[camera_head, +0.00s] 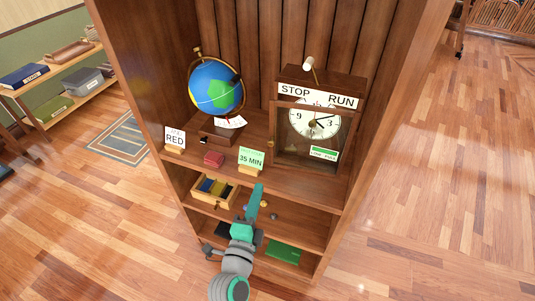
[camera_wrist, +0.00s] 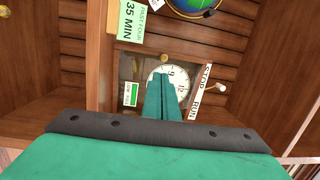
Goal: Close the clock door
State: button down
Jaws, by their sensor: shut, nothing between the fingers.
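The wooden clock (camera_head: 322,84) stands at the right of the upper shelf, under a STOP/RUN sign. Its white face (camera_head: 315,121) shows through the clock door (camera_head: 273,122), a wood-framed pane with a small knob at its left edge. The door lies over the face; I cannot tell whether a gap remains. My green gripper (camera_head: 257,192) is shut and empty, in front of the shelf, below and left of the clock. In the wrist view, the shut fingers (camera_wrist: 163,78) overlap part of the clock face (camera_wrist: 181,82); contact is not visible.
A globe (camera_head: 216,86) stands left of the clock. A lever knob (camera_head: 308,63) tops the clock.

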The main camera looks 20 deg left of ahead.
aim_at(270, 145)
jog(key=shift+m, duration=0.3)
jog(key=w, duration=0.4)
jog(key=w+a+r, duration=0.1)
jog(key=w, duration=0.9)
jog(key=shift+w+a+r, duration=0.2)
jog(key=shift+a+r, duration=0.1)
jog(key=shift+r, duration=0.1)
jog(key=shift+w, duration=0.1)
